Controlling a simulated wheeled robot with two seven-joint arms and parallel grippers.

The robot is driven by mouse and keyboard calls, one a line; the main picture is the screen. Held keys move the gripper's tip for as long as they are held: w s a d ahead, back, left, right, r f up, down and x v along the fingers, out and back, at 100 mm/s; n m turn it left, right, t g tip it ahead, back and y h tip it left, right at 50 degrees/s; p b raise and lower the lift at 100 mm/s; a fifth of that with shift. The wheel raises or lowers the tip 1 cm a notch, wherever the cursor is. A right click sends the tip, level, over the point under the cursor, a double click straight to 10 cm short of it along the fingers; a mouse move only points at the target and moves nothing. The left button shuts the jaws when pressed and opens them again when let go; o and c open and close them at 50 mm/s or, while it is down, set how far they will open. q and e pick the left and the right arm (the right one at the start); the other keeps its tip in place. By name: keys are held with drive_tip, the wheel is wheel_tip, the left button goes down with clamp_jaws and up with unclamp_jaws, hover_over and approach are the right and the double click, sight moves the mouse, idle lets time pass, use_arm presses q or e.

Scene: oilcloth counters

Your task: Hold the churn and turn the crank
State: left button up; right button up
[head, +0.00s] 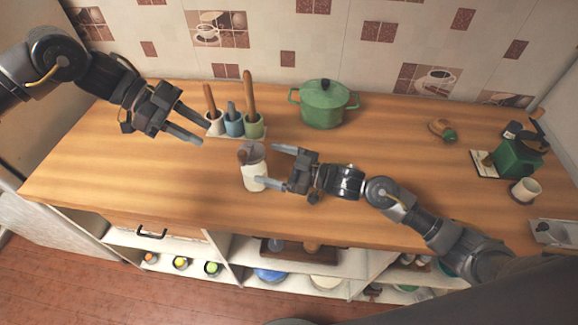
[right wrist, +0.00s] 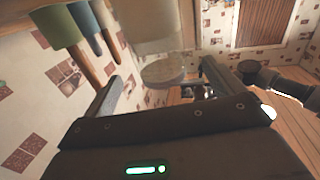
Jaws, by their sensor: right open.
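The churn appears to be the white jar with a grey top (head: 253,175), standing upright on the wooden counter. A small brown part, perhaps the crank's knob, shows at its upper left. My right gripper (head: 267,166) is open at the jar's right side, its fingertips reaching toward either side of it. In the right wrist view the pale jar (right wrist: 150,35) appears upside down between the two fingers, with its grey round top (right wrist: 163,75) showing. Whether the fingers touch it I cannot tell. My left gripper (head: 204,133) is open and empty above the counter, up and left of the jar.
A holder with wooden-handled tools (head: 234,125) stands just behind the jar, near my left gripper. A green pot (head: 324,105) stands behind. At right are a green box-shaped device (head: 517,158) and a cup (head: 524,190). The counter's left part is clear.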

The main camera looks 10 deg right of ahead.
sight(254, 158)
drive_tip(key=x, duration=0.5)
drive_tip(key=shift+w+a, duration=0.2)
drive_tip(key=shift+a, duration=0.05)
